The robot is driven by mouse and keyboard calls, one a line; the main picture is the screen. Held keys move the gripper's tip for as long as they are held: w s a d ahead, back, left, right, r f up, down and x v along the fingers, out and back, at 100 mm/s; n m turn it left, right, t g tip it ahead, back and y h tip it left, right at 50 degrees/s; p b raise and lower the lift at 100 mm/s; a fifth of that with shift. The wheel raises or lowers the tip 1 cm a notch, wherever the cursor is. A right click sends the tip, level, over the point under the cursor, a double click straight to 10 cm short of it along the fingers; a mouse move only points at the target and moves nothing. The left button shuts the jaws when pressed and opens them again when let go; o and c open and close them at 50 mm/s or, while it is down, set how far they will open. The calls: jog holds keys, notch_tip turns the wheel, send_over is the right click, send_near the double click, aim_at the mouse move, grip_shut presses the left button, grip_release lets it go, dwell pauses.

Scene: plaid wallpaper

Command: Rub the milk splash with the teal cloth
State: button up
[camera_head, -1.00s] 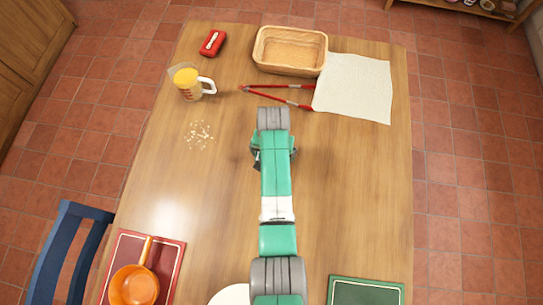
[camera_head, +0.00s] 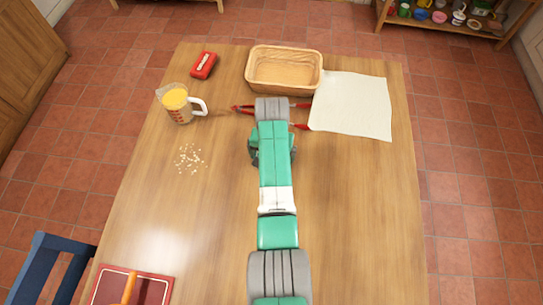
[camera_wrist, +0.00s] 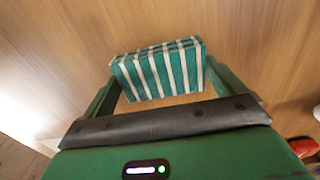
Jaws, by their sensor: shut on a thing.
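The teal cloth (camera_wrist: 160,70), a folded pad with white stripes, is in the wrist view between the two fingers of my gripper (camera_wrist: 158,82). My gripper is shut on it, above bare wooden table. In the head view my arm hides the cloth and most of the gripper. No clear milk splash shows in either view. A scatter of small pale specks (camera_head: 190,158) lies on the table left of my arm, below the measuring jug; I cannot tell whether they are milk or crumbs.
A jug of yellow liquid (camera_head: 178,103) and a red object (camera_head: 204,65) stand at the back left. A basket (camera_head: 285,69), red-handled tongs (camera_head: 243,108) and a white cloth (camera_head: 352,105) lie at the back. A red mat (camera_head: 150,288) is front left. The table's right side is clear.

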jog(key=shift+s+a+r+p, duration=0.1)
jog(key=shift+s+a+p, duration=0.1)
jog(key=shift+s+p, duration=1.1)
jog(key=shift+s+a+r+p, duration=0.1)
jog(key=shift+s+a+p, duration=0.1)
jog(key=shift+s+p, duration=1.1)
jog(key=shift+s+a+p, duration=0.2)
jog(key=shift+s+p, duration=0.5)
jog(key=shift+p, duration=1.2)
jog(key=s+p, duration=0.4)
jog(key=p, duration=0.1)
jog(key=shift+s+a, duration=0.35)
jog(key=shift+a, duration=0.05)
jog(key=shift+s+r+p, duration=0.1)
jog(key=shift+s+p, duration=0.1)
jog(key=shift+p, duration=0.3)
notch_tip(320, 180, up, 8)
jog(key=p, duration=0.6)
jog(key=shift+f, duration=0.2)
